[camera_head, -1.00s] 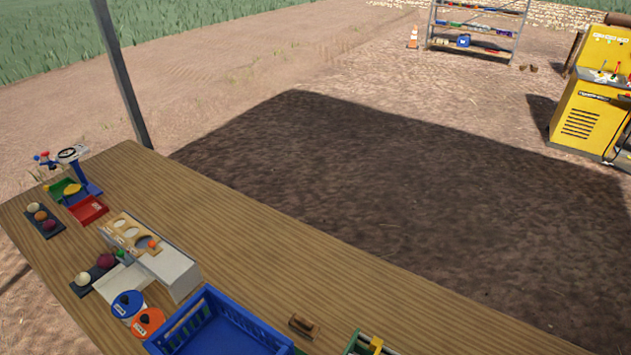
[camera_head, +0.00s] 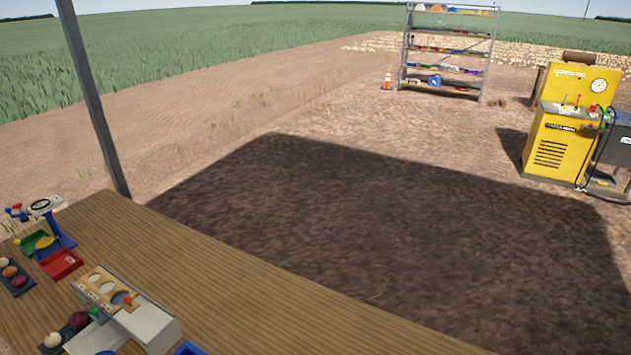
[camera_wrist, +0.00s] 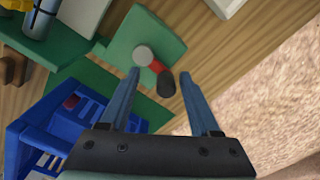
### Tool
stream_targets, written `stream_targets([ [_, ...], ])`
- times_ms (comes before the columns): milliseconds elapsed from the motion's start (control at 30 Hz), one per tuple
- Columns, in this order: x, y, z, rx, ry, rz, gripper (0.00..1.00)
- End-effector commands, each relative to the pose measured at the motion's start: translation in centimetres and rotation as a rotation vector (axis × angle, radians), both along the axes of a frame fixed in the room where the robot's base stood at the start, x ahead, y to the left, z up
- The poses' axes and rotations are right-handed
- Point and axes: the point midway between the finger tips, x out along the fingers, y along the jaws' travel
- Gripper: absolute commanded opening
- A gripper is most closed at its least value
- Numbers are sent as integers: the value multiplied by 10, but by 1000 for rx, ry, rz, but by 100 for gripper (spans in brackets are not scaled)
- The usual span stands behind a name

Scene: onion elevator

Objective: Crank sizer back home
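In the wrist view, a crank with a grey round hub, a red arm (camera_wrist: 155,65) and a black knob (camera_wrist: 166,84) sits on a green plate (camera_wrist: 158,36). My gripper (camera_wrist: 160,76) is open, with its two blue-grey fingers apart. The black knob appears between the fingertips in the picture; I cannot tell how far below them it is. The crank is not visible in the head view now. A white-and-tan unit with round holes (camera_head: 105,288) stands on the table in the head view; I cannot tell whether it is the sizer.
A blue crate (camera_wrist: 24,128) lies beside the green parts, at lower left in the wrist view. The wooden table (camera_head: 235,300) is largely clear to the right. Red (camera_head: 61,264) and green trays stand at the left. A yellow machine (camera_head: 560,130) and shelf rack (camera_head: 446,50) are far off.

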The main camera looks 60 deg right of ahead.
Motion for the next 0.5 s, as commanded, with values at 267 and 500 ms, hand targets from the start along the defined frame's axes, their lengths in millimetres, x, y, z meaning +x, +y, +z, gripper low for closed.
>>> stream_targets([
  [267,0,2,0,3,1,3,63],
  [500,0,2,3,3,1,4,63],
])
